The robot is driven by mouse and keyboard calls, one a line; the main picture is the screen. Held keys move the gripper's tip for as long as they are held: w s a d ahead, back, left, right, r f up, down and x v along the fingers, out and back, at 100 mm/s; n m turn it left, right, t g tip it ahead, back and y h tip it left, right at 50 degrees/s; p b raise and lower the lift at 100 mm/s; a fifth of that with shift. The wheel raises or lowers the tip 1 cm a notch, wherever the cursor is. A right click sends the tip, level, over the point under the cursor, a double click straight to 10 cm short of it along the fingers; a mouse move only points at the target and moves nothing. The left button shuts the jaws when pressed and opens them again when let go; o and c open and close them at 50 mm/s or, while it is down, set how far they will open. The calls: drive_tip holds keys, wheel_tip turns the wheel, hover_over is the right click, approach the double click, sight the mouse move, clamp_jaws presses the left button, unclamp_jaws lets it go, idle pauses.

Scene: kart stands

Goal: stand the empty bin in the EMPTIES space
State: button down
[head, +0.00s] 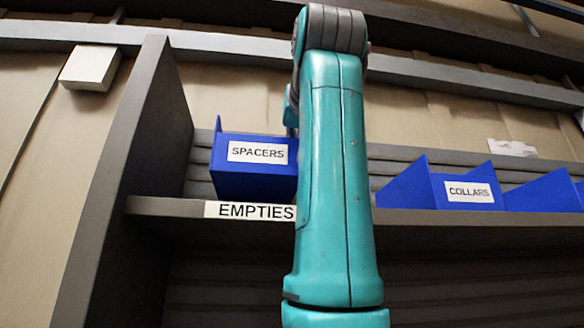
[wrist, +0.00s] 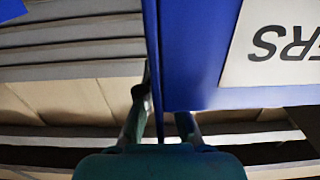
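A blue bin labelled SPACERS (head: 257,178) is on the shelf directly above the white EMPTIES label (head: 250,211), upright, its front facing out. My arm covers its right side. The camera looks up from below the shelf, so the bin's inside and its base are hidden. In the wrist view the bin (wrist: 190,55) fills the top middle and right, its label upside down. My gripper (wrist: 158,100) straddles the bin's thin side wall. One finger lies against the outside and the other passes behind the front face, its tip hidden. The fingers look closed on the wall.
A grey upright panel (head: 140,130) stands close to the left of the bin. A blue bin labelled COLLARS (head: 430,192) and another blue bin (head: 545,197) stand further right on the same shelf (head: 450,220). Bare shelf edge shows between my arm and the upright.

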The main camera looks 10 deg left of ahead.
drive_tip(key=shift+d+f, duration=0.1)
drive_tip(key=shift+f, duration=2.55)
drive_tip(key=c, duration=1.3)
unclamp_jaws()
drive_tip(key=shift+r, duration=0.2)
drive_tip(key=v, duration=1.2)
